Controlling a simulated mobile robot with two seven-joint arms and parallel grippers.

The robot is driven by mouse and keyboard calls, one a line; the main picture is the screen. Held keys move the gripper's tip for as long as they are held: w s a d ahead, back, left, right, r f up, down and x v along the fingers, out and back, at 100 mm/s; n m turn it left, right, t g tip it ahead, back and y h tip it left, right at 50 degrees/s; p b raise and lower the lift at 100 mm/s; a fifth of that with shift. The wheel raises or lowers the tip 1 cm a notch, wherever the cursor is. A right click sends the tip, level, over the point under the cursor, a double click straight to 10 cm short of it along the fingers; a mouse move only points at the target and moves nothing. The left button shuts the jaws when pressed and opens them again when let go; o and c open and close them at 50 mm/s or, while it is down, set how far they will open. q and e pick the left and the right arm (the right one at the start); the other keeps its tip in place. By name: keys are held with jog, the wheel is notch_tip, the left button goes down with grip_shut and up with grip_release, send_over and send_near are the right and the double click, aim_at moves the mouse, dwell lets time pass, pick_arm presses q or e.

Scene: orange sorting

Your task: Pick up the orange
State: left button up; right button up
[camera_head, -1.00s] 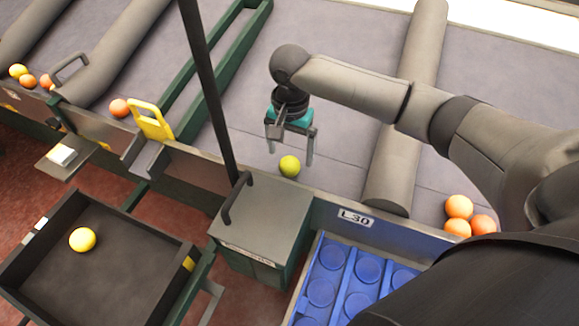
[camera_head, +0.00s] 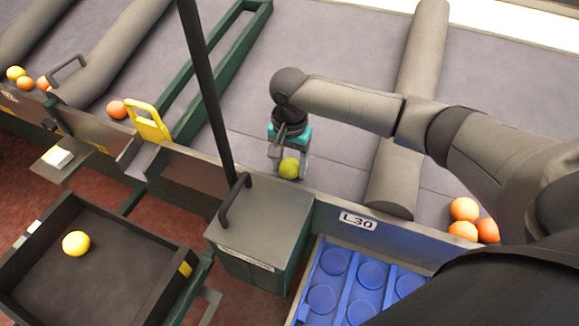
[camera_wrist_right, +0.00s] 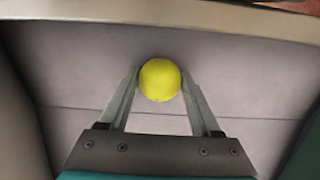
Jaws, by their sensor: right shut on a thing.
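A yellow-green orange (camera_head: 289,168) sits on the grey sorting surface near its front edge, just behind the green-grey box. It also shows in the right wrist view (camera_wrist_right: 160,80), between the two fingertips. My right gripper (camera_head: 290,166) points down around it, with a finger on each side, and is shut on it. In the right wrist view the gripper (camera_wrist_right: 160,84) has both fingers touching the fruit's sides. I cannot tell that the fruit is clear of the surface. My left gripper is not in view.
A grey padded roller (camera_head: 391,180) lies right of the gripper. Several orange fruits (camera_head: 464,209) rest beyond it. A green-grey box (camera_head: 262,222) with a handle and a dark pole (camera_head: 205,80) stand close left. A black tray (camera_head: 120,295) holds a yellow fruit (camera_head: 76,244). A blue crate (camera_head: 345,283) is in front.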

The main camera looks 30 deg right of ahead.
jog(key=c, duration=0.7)
jog(key=shift+r, duration=0.1)
